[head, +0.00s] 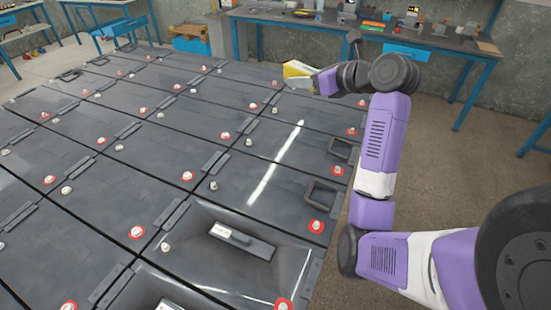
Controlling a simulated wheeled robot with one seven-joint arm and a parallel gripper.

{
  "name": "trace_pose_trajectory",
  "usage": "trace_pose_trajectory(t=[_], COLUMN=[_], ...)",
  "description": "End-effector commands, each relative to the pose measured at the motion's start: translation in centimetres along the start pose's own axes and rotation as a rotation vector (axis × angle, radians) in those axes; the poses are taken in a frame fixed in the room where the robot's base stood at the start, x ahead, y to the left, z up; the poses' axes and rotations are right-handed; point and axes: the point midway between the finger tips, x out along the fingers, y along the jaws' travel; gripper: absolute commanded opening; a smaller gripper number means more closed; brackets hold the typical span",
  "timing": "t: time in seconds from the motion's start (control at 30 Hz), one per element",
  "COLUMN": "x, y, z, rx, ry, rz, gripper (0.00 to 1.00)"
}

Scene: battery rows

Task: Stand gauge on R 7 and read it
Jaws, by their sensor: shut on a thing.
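My gripper (309,80) is at the far right part of the battery block, shut on a yellow box-shaped thing (297,69) with a pale lower part, which I take for the gauge. Its face and reading do not show. Dark grey batteries (110,130) stand in close rows, with red-ringed posts (187,176) and plain grey posts (214,186). I cannot make out any row mark or number, so I cannot tell which battery is R 7. Whether the gauge touches a battery top is too small to tell.
Black loop handles (324,192) stand at the right edge. A workbench (400,35) with tools and small boxes stands behind. Open floor (440,160) lies to the right of the batteries.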

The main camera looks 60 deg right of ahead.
Motion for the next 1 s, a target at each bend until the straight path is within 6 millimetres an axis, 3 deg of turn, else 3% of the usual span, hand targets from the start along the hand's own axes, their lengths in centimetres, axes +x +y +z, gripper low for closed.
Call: trace_pose_trajectory(t=[0.6, 1.0], x=[5.1, 6.4], y=[-0.1, -0.1], z=[-12.3, -15.6], rx=[-0.002, -0.004], ry=[0.003, 0.002], rz=[-0.003, -0.003], gripper=[0.00, 0.00])
